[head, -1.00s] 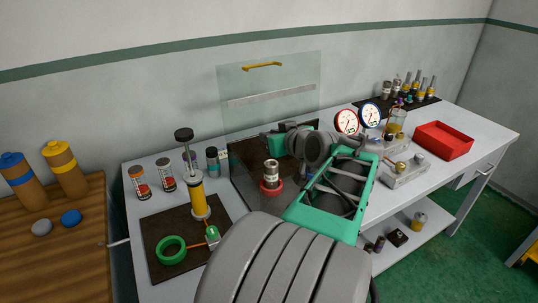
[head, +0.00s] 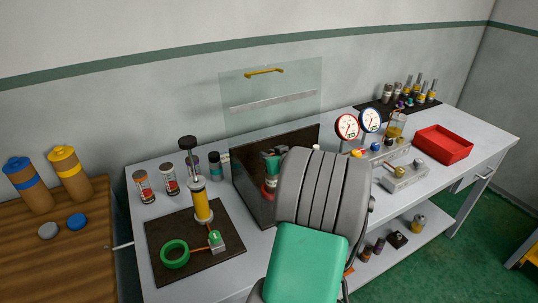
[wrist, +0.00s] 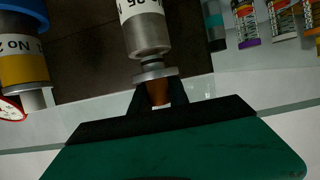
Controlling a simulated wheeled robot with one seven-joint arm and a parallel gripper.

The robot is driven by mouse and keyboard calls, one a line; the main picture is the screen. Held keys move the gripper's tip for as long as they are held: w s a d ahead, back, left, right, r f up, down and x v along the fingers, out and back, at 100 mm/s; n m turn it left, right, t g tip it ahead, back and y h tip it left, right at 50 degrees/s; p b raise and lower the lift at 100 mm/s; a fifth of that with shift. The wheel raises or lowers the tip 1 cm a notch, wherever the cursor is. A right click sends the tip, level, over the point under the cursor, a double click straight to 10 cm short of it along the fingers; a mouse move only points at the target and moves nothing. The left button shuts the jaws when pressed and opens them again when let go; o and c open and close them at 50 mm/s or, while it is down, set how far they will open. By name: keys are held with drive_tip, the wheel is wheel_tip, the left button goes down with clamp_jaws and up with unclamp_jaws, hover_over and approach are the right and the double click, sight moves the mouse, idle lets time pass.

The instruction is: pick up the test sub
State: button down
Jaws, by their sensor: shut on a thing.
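The test sub (wrist: 146,35), a grey metal cylinder with a white lettered label, hangs in the upper middle of the wrist view. Its narrow end has a metal collar and a brown tip (wrist: 157,92). My gripper (wrist: 158,96) has its black fingers on either side of that brown tip, shut on it. In the head view my gripper (head: 273,164) is small and green, at the red ring (head: 267,191) inside the clear-shielded station. My arm covers much of this spot, so I cannot tell whether the sub still sits in the ring.
A yellow-banded labelled cylinder (wrist: 24,65) stands close beside the sub in the wrist view. The clear shield (head: 270,100) rises behind. A hand pump (head: 200,195) is on the left, with two dial gauges (head: 347,127) and a red tray (head: 443,144) to the right.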

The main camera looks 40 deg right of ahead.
drive_tip(key=shift+f+b, duration=0.6)
drive_tip(key=shift+b, duration=0.15)
drive_tip(key=shift+r, duration=0.1)
drive_tip(key=c, duration=1.3)
unclamp_jaws()
drive_tip(key=v, duration=0.8)
drive_tip(key=r+v, duration=0.1)
drive_tip(key=v, duration=0.3)
drive_tip(key=shift+r, duration=0.1)
